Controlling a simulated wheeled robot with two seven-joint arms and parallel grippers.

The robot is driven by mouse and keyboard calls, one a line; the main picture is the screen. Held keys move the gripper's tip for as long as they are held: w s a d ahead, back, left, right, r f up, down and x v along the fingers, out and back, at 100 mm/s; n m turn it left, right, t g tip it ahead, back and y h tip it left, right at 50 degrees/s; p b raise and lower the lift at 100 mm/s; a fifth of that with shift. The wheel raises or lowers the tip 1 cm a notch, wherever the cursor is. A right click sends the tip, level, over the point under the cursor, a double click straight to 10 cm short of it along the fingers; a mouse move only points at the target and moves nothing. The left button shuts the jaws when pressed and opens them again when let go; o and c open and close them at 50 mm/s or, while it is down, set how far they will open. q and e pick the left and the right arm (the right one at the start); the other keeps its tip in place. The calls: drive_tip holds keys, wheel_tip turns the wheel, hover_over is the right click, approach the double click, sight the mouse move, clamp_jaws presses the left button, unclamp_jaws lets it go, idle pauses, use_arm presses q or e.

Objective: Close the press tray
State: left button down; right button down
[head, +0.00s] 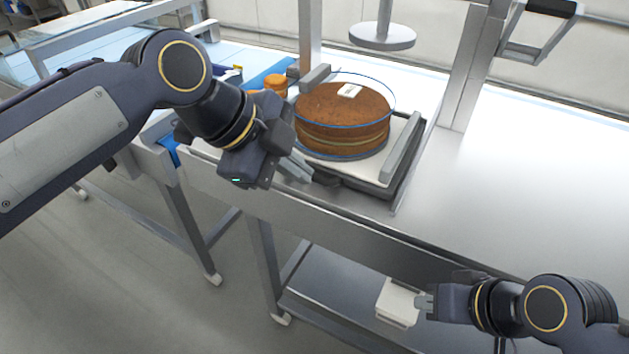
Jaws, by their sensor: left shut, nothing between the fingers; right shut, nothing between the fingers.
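The press tray (375,170) is a pale slab with a dark underside and grey side bars, at the front edge of the steel bench. On it sits a round brown layered cake (345,135) inside a clear ring with blue rims, with a small white tag on top. The round press plate (382,38) hangs above and behind the cake, clear of it. My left gripper (303,174) is shut and empty at the tray's front left; whether it touches the tray I cannot tell. My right gripper (424,303) is shut and empty, low in front of the bench.
Steel press posts (465,70) stand behind the tray, with a lever handle (540,30) at the upper right. Orange pieces (273,84) lie left of the cake. The bench top (540,170) on the right is clear. A white box (397,302) is on the lower shelf.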

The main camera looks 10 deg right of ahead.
sight(353, 181)
use_arm(q)
drive_tip(key=x, duration=0.3)
drive_tip(key=w+x, duration=0.1)
drive_tip(key=x, duration=0.3)
drive_tip(key=w+d+r+x, duration=0.1)
drive_tip(key=x, duration=0.2)
drive_tip(key=shift+w+d+f, duration=0.1)
drive_tip(key=shift+f, duration=0.05)
drive_tip(key=shift+w+d, duration=0.3)
drive_tip(key=shift+w, duration=0.15)
drive_tip(key=shift+w+d+p, duration=0.3)
drive_tip(key=shift+w+p, duration=0.2)
drive_tip(key=shift+p, duration=0.05)
drive_tip(key=w+d+p, duration=0.2)
drive_tip(key=w+d, duration=0.1)
drive_tip(key=w, duration=0.1)
drive_tip(key=w+d+p, duration=0.3)
drive_tip(key=w, duration=0.2)
drive_tip(key=w+d+p, duration=0.3)
drive_tip(key=w, duration=0.2)
drive_tip(key=shift+d, duration=0.25)
drive_tip(key=shift+w+d+p, duration=0.35)
drive_tip(key=shift+w+p, duration=0.15)
drive_tip(key=shift+p, duration=0.1)
drive_tip(key=shift+w, duration=0.15)
